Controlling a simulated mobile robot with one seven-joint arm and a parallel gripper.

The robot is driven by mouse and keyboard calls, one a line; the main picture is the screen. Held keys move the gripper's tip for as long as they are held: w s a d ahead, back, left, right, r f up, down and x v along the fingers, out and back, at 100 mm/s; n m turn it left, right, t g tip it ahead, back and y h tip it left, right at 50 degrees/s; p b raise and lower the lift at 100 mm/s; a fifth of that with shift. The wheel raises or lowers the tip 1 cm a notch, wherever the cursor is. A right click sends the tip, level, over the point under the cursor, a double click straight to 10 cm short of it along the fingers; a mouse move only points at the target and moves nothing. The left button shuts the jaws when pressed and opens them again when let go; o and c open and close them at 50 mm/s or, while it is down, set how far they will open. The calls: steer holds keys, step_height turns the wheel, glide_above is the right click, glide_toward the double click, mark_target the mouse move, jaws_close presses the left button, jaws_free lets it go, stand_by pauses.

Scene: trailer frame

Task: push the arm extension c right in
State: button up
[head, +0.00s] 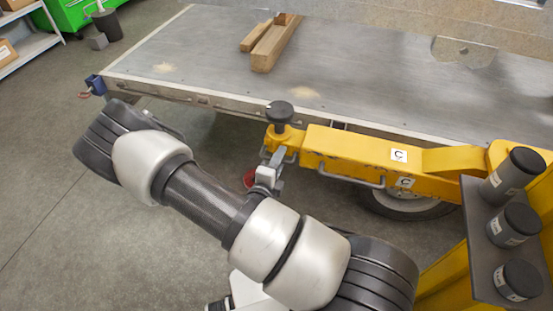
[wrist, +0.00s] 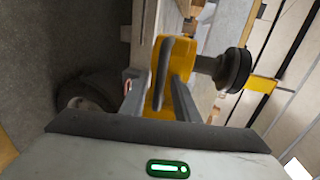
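The yellow arm extension c (head: 345,150) reaches left from the yellow arm body at the right, along the trailer bed's near edge. My gripper (head: 271,168) is at that outer end, partly hidden by my arm. In the wrist view, the fingers of my gripper (wrist: 158,95) are apart, with the extension's yellow end and a grey bar handle (wrist: 161,72) between them. Contact cannot be made out.
The grey trailer bed (head: 200,70) lies behind the extension, with wooden beams (head: 272,45) on it. A wheel (head: 405,205) is under the yellow arm. A dark rack with black-capped cylinders (head: 513,224) stands at right. The floor at left (head: 45,180) is clear.

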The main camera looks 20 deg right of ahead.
steer(key=shift+w+a, duration=0.1)
steer(key=shift+a, duration=0.1)
steer(key=p+v, duration=0.1)
steer(key=v, duration=1.6)
steer(key=shift+s, duration=0.3)
